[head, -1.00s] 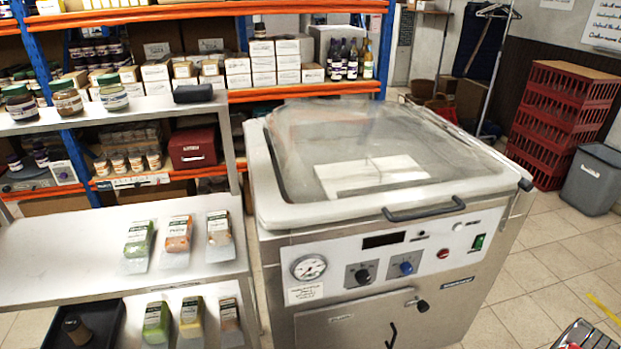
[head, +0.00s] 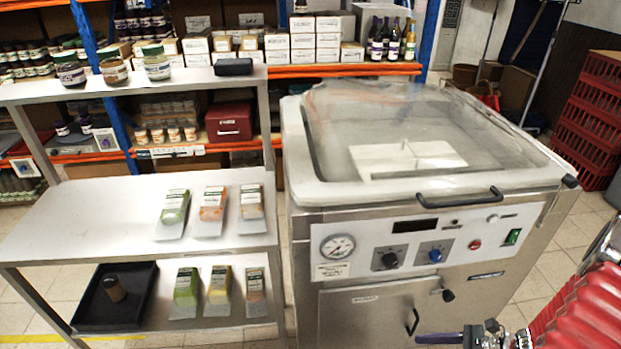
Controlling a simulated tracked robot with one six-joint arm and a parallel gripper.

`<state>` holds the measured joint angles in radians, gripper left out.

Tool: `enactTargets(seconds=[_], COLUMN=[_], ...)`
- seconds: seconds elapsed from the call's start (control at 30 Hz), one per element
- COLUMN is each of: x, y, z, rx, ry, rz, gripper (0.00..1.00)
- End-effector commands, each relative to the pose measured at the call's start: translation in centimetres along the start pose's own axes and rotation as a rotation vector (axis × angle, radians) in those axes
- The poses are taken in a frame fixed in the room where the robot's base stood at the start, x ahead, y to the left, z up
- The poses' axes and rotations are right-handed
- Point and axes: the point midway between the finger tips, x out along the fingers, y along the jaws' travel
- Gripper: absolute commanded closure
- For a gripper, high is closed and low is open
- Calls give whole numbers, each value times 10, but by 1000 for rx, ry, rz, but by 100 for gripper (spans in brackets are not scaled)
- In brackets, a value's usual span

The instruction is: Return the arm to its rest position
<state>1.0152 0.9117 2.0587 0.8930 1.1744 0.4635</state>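My arm, with a red ribbed sleeve, reaches in from the lower right of the head view. Its metal end and a dark, purplish finger-like part of my gripper (head: 440,339) show at the bottom edge, in front of the vacuum machine's (head: 345,268) lower front. Most of my gripper is cut off by the frame, so I cannot tell whether it is open or shut. I see nothing held in the part that shows.
The steel vacuum machine has its clear lid down over a white block. Left of it, a shelf unit (head: 90,215) holds several pouches, three jars and a black tray (head: 148,320) with a brown jar. Stocked racks stand behind. Red crates (head: 590,125) stand at right.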

Motion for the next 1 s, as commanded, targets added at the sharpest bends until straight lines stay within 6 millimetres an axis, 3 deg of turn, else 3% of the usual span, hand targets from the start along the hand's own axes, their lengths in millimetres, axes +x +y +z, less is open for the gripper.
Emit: enactTargets(seconds=[1.0], x=[-41], y=[80], z=[117], rx=[-1037], ry=[592], rz=[423], gripper=[50])
